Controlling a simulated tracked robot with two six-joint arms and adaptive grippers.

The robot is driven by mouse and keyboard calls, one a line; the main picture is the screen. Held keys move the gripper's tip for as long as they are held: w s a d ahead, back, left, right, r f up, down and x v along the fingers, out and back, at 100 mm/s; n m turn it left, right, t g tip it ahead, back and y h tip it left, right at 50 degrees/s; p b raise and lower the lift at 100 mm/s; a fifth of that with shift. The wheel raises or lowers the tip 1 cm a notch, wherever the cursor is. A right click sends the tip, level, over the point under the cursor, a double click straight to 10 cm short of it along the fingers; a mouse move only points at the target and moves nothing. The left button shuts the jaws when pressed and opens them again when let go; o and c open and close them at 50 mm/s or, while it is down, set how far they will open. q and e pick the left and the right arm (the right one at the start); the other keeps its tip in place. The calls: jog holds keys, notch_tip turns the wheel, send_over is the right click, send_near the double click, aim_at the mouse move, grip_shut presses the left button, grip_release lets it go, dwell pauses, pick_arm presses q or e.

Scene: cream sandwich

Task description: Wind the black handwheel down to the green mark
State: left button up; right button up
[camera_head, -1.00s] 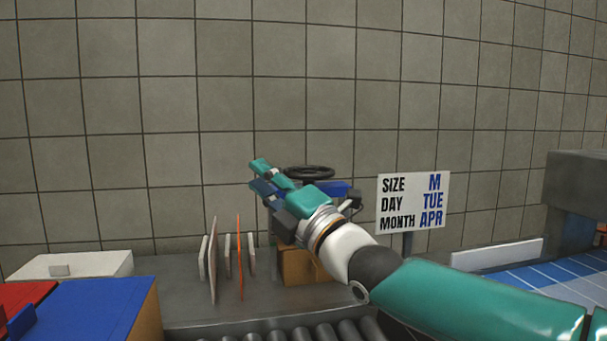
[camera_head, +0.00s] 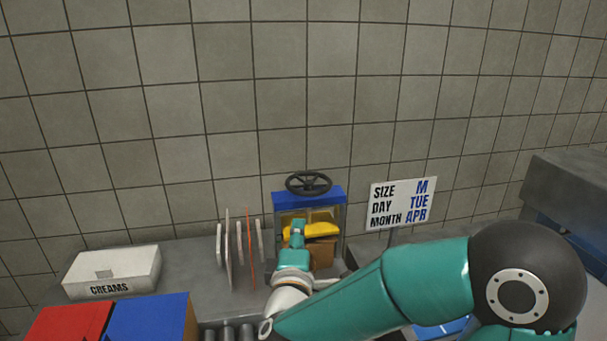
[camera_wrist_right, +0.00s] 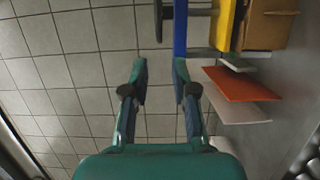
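The black handwheel (camera_head: 308,183) sits flat on top of the blue crossbar (camera_head: 332,197) of a small press. In the right wrist view it shows edge-on as a dark strip (camera_wrist_right: 158,22) beside the blue bar (camera_wrist_right: 180,30). Below the crossbar is a yellow plate (camera_head: 322,229), just over a brown block (camera_head: 323,252). My right gripper (camera_head: 297,230) is in front of the press, lower than the wheel and apart from it. Its fingers (camera_wrist_right: 160,75) are open with nothing between them. I cannot make out a green mark. My left gripper is out of view.
Thin upright panels, one of them orange (camera_head: 251,250), stand left of the press. A white CREAMS box (camera_head: 115,272) and red and blue boxes (camera_head: 155,318) are farther left. A sign (camera_head: 402,203) stands right of the press. A tiled wall is behind.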

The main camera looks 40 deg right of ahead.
aim_at(302, 196)
jog(key=p+x, duration=0.2)
jog(key=x, duration=1.4)
jog(key=shift+w+d+p, duration=0.25)
jog(key=shift+w+p, duration=0.1)
jog(key=shift+c, duration=0.2)
grip_shut()
